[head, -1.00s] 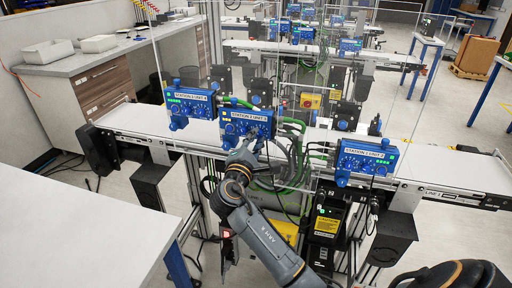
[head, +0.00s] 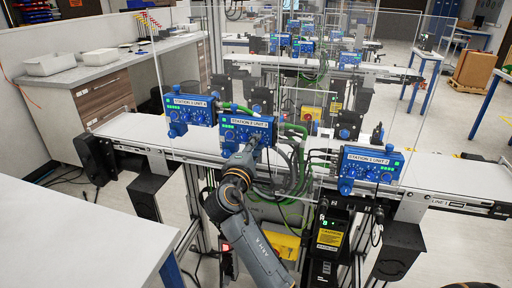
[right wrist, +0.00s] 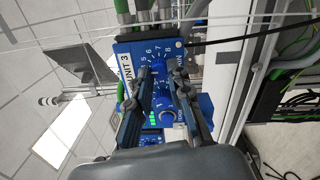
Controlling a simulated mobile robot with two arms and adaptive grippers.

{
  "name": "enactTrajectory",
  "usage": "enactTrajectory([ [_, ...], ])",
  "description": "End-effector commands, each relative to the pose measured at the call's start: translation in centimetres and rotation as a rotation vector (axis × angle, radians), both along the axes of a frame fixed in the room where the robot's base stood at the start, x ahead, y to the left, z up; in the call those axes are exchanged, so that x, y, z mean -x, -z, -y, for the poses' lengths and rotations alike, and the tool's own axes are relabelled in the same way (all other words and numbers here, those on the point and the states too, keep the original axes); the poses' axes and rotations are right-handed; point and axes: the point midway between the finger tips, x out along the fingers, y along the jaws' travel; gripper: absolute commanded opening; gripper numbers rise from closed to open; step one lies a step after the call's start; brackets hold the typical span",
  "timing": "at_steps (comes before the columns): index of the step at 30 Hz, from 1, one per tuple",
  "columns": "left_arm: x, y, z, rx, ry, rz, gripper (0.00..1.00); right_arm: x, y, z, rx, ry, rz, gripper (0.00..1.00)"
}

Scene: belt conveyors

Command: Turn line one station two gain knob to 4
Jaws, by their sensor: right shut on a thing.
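The blue panel labelled STATION 2 UNIT 3 (head: 262,121) is mounted at the conveyor's front edge, in the middle of the head view. It also shows in the right wrist view (right wrist: 125,47), turned sideways, with a number scale and blue knobs. My right gripper (right wrist: 160,72) is shut on a blue knob (right wrist: 158,67) of this panel, one finger on each side. Another blue knob (right wrist: 165,104) sits between the fingers, lower in that view. In the head view my right gripper (head: 249,150) hides the panel's lower part. My left gripper is out of view.
The STATION 2 UNIT 4 panel (head: 190,101) stands close on the left, the STATION 1 UNIT 2 panel (head: 372,158) on the right. Clear upright sheets, green hoses (head: 292,205) and dark cables crowd the area. A white table (head: 80,235) stands at front left.

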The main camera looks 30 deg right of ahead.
Motion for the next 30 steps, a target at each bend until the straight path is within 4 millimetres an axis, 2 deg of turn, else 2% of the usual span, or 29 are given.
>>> enactTrajectory([
  [5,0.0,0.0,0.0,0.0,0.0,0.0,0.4,0.0,-0.1,0.0,0.002,0.0,0.001,0.0],
  [6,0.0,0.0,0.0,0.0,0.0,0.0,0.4,0.0,-0.1,0.0,0.002,0.0,0.001,0.23],
  [9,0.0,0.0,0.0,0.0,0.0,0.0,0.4,0.0,-0.1,0.0,0.002,0.0,0.001,0.42],
  [20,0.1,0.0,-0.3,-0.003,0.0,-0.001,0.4,0.2,0.0,-0.3,0.001,-0.001,0.0,0.42],
  [23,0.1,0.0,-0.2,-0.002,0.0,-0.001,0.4,0.9,0.1,-1.2,0.002,-0.003,-0.001,0.42],
  [30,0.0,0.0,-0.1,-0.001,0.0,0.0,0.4,4.1,0.3,-5.0,-0.003,-0.003,-0.001,0.42],
])
